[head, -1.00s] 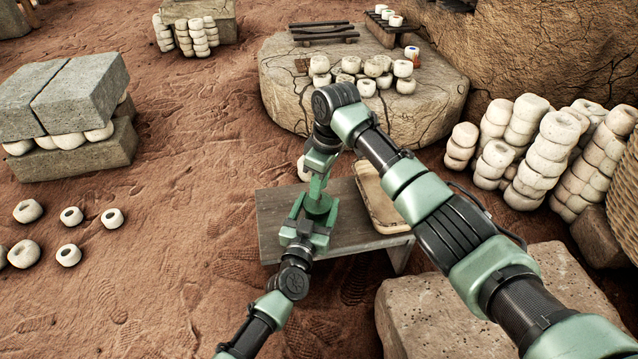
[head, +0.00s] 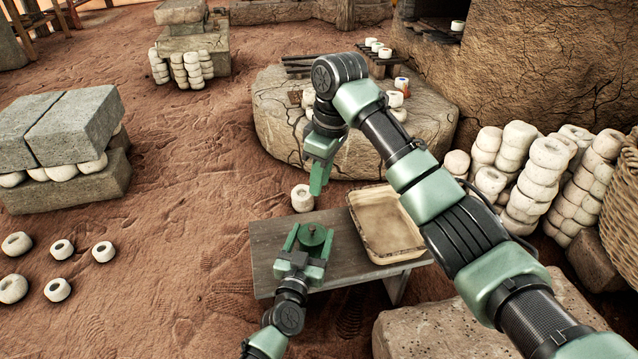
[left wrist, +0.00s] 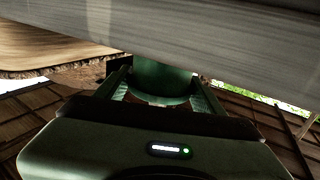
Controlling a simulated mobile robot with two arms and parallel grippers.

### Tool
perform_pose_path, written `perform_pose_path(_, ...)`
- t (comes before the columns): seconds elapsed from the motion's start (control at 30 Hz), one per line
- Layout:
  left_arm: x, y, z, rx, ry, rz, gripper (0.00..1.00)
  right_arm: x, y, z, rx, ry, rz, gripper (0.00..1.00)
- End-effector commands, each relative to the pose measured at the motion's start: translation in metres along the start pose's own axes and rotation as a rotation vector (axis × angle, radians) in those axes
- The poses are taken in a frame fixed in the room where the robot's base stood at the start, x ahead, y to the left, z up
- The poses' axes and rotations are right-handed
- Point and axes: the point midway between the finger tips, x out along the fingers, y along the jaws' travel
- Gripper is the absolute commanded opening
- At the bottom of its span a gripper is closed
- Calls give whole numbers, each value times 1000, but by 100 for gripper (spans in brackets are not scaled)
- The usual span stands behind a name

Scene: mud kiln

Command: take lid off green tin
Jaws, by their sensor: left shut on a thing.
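The green tin (head: 313,239) stands on the grey wooden bench (head: 268,240). Its round green top shows a small darker knob in the middle, so the lid looks to be on. My left gripper (head: 308,243) is shut on the tin, one finger on each side. In the left wrist view the tin (left wrist: 163,82) sits between the two fingers, close to the bench's grey surface (left wrist: 200,35). My right gripper (head: 317,184) hangs above and behind the tin, pointing down and apart from it. Its fingers show edge-on, so its opening is hidden.
A shallow tan tray (head: 385,225) lies on the bench right of the tin. A pale clay pot (head: 302,198) is behind the bench. A round stone slab (head: 275,115) stands farther back, stacked pots (head: 535,165) stand at right, and a stone block (head: 430,330) is in front.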

Motion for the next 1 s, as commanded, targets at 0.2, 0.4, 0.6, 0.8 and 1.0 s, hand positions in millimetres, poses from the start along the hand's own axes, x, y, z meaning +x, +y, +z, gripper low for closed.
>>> perform_pose_path(0.2, 0, 0, 0, 0, 0, 0, 94, 0, 0, 0, 0, 0, 0, 24)
perform_pose_path(0.4, 0, 0, 0, 0, 0, 0, 94, 0, 0, 0, 0, 0, 0, 24)
perform_pose_path(0.6, -7, 0, -1, 0, -2, 0, 94, -5, 0, -1, 0, 1, 0, 24)
perform_pose_path(0.8, -41, 0, -3, 2, -4, 0, 94, -24, 0, -4, 0, 1, 0, 24)
perform_pose_path(1.0, -69, 0, -2, 1, -2, 1, 94, -36, 0, -6, 0, 0, 0, 24)
